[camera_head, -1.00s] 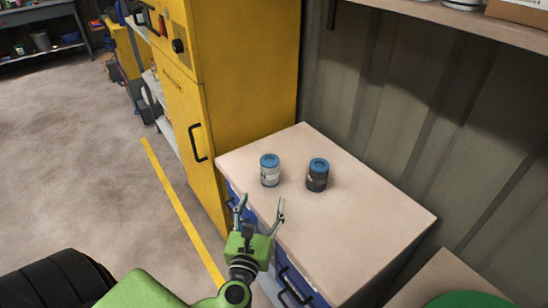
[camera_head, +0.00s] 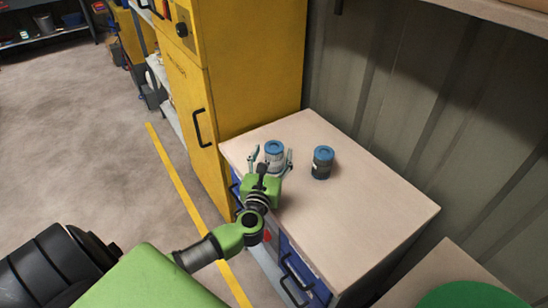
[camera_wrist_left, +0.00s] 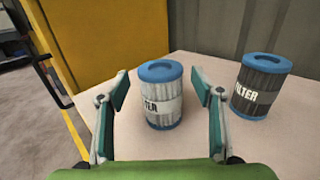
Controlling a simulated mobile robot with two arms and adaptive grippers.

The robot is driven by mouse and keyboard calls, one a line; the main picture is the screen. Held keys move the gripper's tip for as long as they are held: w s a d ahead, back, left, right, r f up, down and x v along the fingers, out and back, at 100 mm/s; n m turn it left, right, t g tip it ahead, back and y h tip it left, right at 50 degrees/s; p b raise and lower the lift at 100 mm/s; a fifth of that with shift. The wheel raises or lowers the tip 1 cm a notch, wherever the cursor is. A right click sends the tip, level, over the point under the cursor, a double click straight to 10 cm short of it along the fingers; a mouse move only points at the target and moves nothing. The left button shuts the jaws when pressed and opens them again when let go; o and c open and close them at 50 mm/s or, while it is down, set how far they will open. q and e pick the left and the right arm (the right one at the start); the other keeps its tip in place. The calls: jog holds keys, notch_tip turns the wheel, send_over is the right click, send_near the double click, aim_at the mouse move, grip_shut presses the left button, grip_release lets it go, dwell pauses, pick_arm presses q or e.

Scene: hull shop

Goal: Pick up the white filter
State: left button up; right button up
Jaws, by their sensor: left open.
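The white filter (camera_head: 274,152) has a blue cap and stands upright on the wooden top of the drawer cabinet (camera_head: 345,215). It also shows in the left wrist view (camera_wrist_left: 161,98), between the two fingers. My left gripper (camera_head: 270,160) is open, with one finger on each side of the white filter. In the left wrist view, my left gripper (camera_wrist_left: 159,100) shows a gap between each finger and the filter. A dark filter (camera_head: 322,162) with a blue cap stands upright to the right, and it shows in the left wrist view (camera_wrist_left: 261,88). My right gripper is not in view.
A tall yellow cabinet (camera_head: 255,65) stands directly behind and left of the worktop. A corrugated wall (camera_head: 400,95) runs along the right. The worktop is clear in front and to the right of the dark filter. A green round surface (camera_head: 470,297) is at lower right.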

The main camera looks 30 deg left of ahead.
pick_arm(q)
jog(key=shift+x, duration=0.95)
jog(key=shift+f, duration=0.1)
jog(key=c, duration=1.3)
jog(key=shift+o, duration=0.2)
